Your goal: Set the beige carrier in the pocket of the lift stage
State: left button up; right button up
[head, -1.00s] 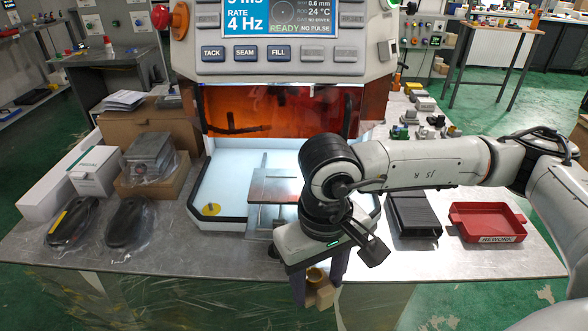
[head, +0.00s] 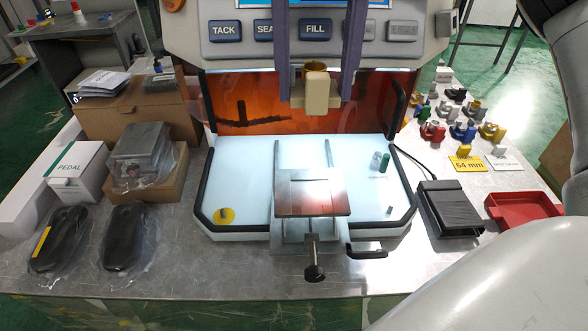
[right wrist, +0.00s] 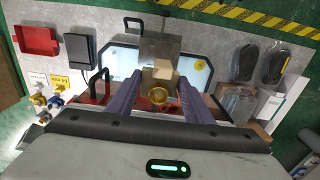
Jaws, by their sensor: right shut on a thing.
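The beige carrier (head: 316,93) is a block with a brass ring on it. My right gripper (head: 318,88) comes down from the top of the head view, its two purple fingers shut on the carrier. They hold it raised, in front of the orange window. In the right wrist view the carrier (right wrist: 158,75) shows between the fingertips. The lift stage (head: 313,197) is a metal plate on the white machine bed, apart from the carrier; a thin dark slot shows near its back edge. I cannot make out the pocket clearly. My left gripper is not in view.
A black box (head: 449,209) and a red tray (head: 522,210) lie right of the bed. Several small coloured parts stand behind them. A black handle (head: 367,251) is at the bed's front. Bagged black pedals (head: 124,237) and boxes fill the left.

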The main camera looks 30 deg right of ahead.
jog(key=b, duration=0.3)
send_over(311, 197)
notch_tip(311, 197, down, 8)
jog(key=r, duration=0.1)
notch_tip(311, 197, down, 5)
jog(key=shift+d+f+b, duration=0.1)
jog(key=shift+f+b, duration=0.1)
jog(key=shift+b, duration=0.25)
jog(key=shift+f, duration=2.45)
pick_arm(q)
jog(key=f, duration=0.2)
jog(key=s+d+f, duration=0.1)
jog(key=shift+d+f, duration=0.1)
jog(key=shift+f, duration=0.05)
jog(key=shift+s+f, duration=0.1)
pick_arm(e)
jog(key=shift+f+b, duration=0.25)
jog(key=shift+b, duration=0.05)
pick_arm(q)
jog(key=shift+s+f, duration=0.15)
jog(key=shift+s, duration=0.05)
pick_arm(e)
jog(key=o, duration=1.1)
jog(key=shift+r, duration=0.1)
